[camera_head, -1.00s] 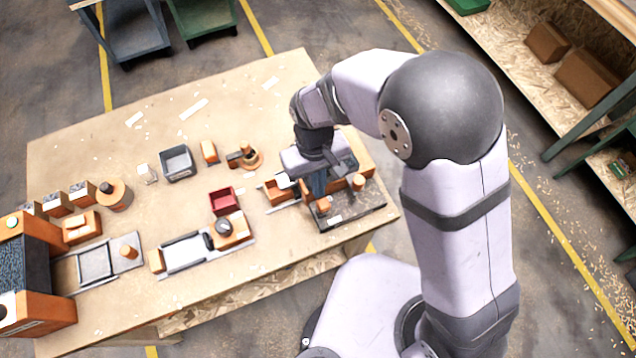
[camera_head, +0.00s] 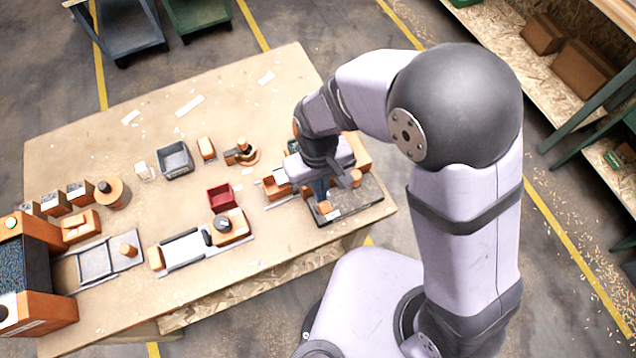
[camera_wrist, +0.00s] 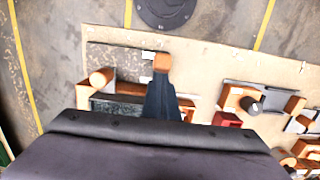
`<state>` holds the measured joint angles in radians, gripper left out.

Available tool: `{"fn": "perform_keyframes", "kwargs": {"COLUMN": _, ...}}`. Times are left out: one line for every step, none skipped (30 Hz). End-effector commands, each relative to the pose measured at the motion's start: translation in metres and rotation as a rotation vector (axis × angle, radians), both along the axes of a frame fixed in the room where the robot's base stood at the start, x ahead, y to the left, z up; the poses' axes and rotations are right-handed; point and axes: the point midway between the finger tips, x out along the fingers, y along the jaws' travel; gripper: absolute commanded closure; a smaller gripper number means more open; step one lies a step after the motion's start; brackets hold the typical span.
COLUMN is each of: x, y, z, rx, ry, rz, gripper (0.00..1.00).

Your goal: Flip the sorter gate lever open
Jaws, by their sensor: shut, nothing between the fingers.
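A station with a dark base plate (camera_head: 372,196) and orange wooden parts stands at the right end of the table; I take it for the sorter. My gripper (camera_head: 322,196) is low over it, shut and empty. In the wrist view, the dark fingers (camera_wrist: 161,88) reach to a small orange block (camera_wrist: 161,63), at or very near it; I cannot tell whether they touch. The same block (camera_head: 325,207) shows below the gripper in the head view. An orange round peg (camera_wrist: 101,78) stands beside the fingers. Which part is the gate lever is unclear, and my wrist hides much of the station.
A red bin (camera_head: 221,196), a grey bin (camera_head: 175,160) and a slide fixture (camera_head: 186,249) stand left of the station. An orange-sided machine (camera_head: 30,270) is at the table's far left. The back middle of the table (camera_head: 240,105) is mostly clear.

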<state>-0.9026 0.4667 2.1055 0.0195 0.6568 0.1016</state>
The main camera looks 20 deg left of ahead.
Motion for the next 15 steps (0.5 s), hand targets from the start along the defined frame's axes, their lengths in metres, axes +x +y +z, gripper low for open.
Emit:
{"fn": "perform_keyframes", "kwargs": {"x": -0.0098, "y": -0.0104, "z": -0.0032, "rx": -0.028, "ry": 0.023, "rz": 0.000, "gripper": 1.00}}
{"fn": "perform_keyframes", "kwargs": {"x": -0.0107, "y": -0.0111, "z": -0.0029, "rx": -0.028, "ry": 0.023, "rz": 0.000, "gripper": 1.00}}
{"fn": "perform_keyframes", "kwargs": {"x": -0.0120, "y": -0.0124, "z": -0.0026, "rx": -0.028, "ry": 0.024, "rz": 0.000, "gripper": 1.00}}
{"fn": "perform_keyframes", "kwargs": {"x": -0.0129, "y": -0.0133, "z": -0.0022, "rx": -0.028, "ry": 0.025, "rz": 0.000, "gripper": 1.00}}
{"fn": "perform_keyframes", "kwargs": {"x": -0.0138, "y": -0.0141, "z": -0.0020, "rx": -0.028, "ry": 0.025, "rz": 0.000, "gripper": 1.00}}
{"fn": "perform_keyframes", "kwargs": {"x": -0.0147, "y": -0.0150, "z": -0.0016, "rx": -0.028, "ry": 0.025, "rz": 0.000, "gripper": 1.00}}
{"fn": "perform_keyframes", "kwargs": {"x": -0.0154, "y": -0.0156, "z": -0.0014, "rx": -0.027, "ry": 0.024, "rz": 0.000, "gripper": 1.00}}
{"fn": "perform_keyframes", "kwargs": {"x": -0.0160, "y": -0.0161, "z": -0.0014, "rx": -0.027, "ry": 0.024, "rz": 0.000, "gripper": 1.00}}
{"fn": "perform_keyframes", "kwargs": {"x": -0.0168, "y": -0.0168, "z": -0.0013, "rx": -0.027, "ry": 0.024, "rz": 0.000, "gripper": 1.00}}
{"fn": "perform_keyframes", "kwargs": {"x": -0.0173, "y": -0.0173, "z": -0.0013, "rx": -0.028, "ry": 0.025, "rz": 0.000, "gripper": 1.00}}
{"fn": "perform_keyframes", "kwargs": {"x": -0.0176, "y": -0.0176, "z": -0.0014, "rx": -0.028, "ry": 0.025, "rz": 0.000, "gripper": 1.00}}
{"fn": "perform_keyframes", "kwargs": {"x": -0.0179, "y": -0.0179, "z": -0.0015, "rx": -0.028, "ry": 0.025, "rz": -0.001, "gripper": 1.00}}
{"fn": "perform_keyframes", "kwargs": {"x": -0.0180, "y": -0.0180, "z": -0.0016, "rx": -0.028, "ry": 0.025, "rz": -0.001, "gripper": 1.00}}
{"fn": "perform_keyframes", "kwargs": {"x": -0.0181, "y": -0.0181, "z": -0.0017, "rx": -0.028, "ry": 0.025, "rz": -0.001, "gripper": 1.00}}
{"fn": "perform_keyframes", "kwargs": {"x": -0.0181, "y": -0.0180, "z": -0.0016, "rx": -0.028, "ry": 0.025, "rz": -0.001, "gripper": 1.00}}
